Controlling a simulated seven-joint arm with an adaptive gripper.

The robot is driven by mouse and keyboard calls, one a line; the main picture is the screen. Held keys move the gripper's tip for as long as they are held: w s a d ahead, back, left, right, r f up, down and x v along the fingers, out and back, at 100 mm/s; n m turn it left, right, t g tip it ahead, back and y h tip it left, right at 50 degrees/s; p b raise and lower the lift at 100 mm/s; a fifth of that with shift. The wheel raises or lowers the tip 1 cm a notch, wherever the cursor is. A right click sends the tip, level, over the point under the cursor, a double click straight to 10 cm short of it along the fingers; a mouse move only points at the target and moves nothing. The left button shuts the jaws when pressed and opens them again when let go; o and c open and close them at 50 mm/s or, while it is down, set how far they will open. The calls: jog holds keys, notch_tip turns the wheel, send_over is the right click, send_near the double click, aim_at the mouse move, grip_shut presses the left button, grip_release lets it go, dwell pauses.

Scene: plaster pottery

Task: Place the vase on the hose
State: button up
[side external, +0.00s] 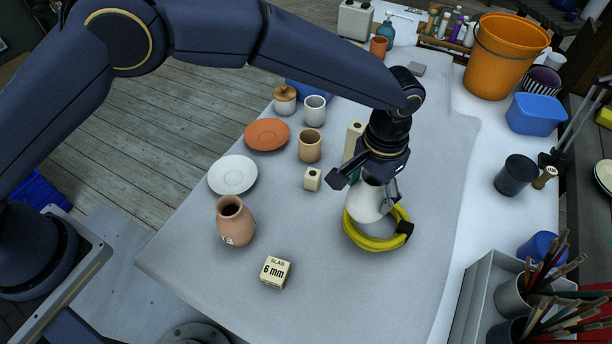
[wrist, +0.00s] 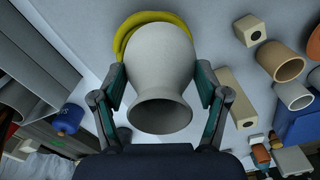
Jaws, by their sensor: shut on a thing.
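A pale grey-white vase (side external: 363,205) is held between the fingers of my gripper (side external: 372,192), with its mouth towards the wrist. In the wrist view the vase (wrist: 155,58) fills the space between the two fingers of my gripper (wrist: 160,88). The hose (side external: 377,243) is a yellow coil lying on the grey cloth, with a black fitting at its right. The vase is over the coil in the side view and hides part of it. In the wrist view the hose (wrist: 127,32) shows behind the vase's base. I cannot tell whether they touch.
A terracotta vase (side external: 235,222), a white plate (side external: 232,174), an orange plate (side external: 267,135) and a "6 mm" block (side external: 276,272) stand to the left. A tall cream block (side external: 352,142) is close behind my gripper. The cloth in front of the hose is clear.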

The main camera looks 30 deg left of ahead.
aim_at(367, 199)
jog(key=shift+f, duration=1.5)
jog(key=shift+f, duration=0.1)
jog(key=o, duration=1.4)
jog(key=shift+f, duration=0.1)
